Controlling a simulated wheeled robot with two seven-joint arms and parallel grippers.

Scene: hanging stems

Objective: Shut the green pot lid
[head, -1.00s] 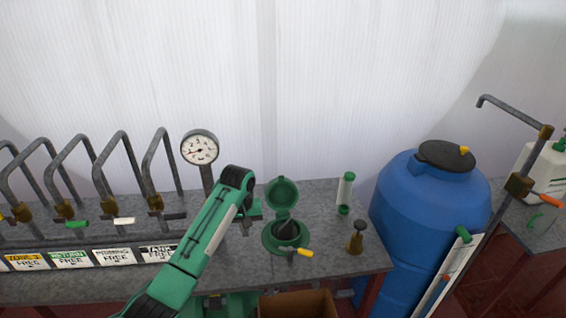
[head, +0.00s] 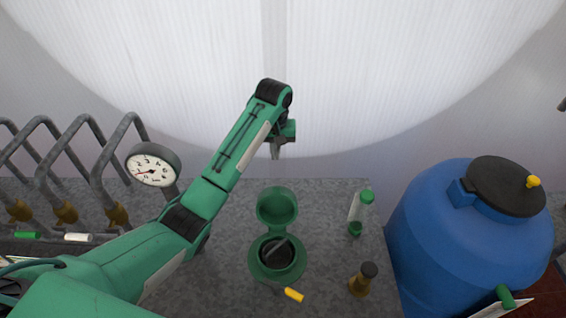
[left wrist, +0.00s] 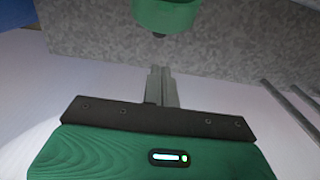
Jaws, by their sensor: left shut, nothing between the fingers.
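The green pot (head: 290,268) stands on the grey bench. Its round green lid (head: 277,207) is open, raised at the far side of the pot's mouth with its hollow inner face toward me. A grey stick-like thing leans in the dark opening. My left gripper (head: 275,153) is above and beyond the lid, apart from it, pointing down. In the left wrist view its two fingers (left wrist: 163,88) are together and empty. A green rounded piece (left wrist: 166,14) at the top edge there looks like part of the lid or pot. My right gripper is in neither view.
A clear green-capped tube (head: 360,205) and a brown, dark-topped bottle (head: 362,280) stand right of the pot. A yellow handle (head: 293,295) is at its front. A gauge (head: 153,168) and bent pipes are left, a blue barrel (head: 455,235) right.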

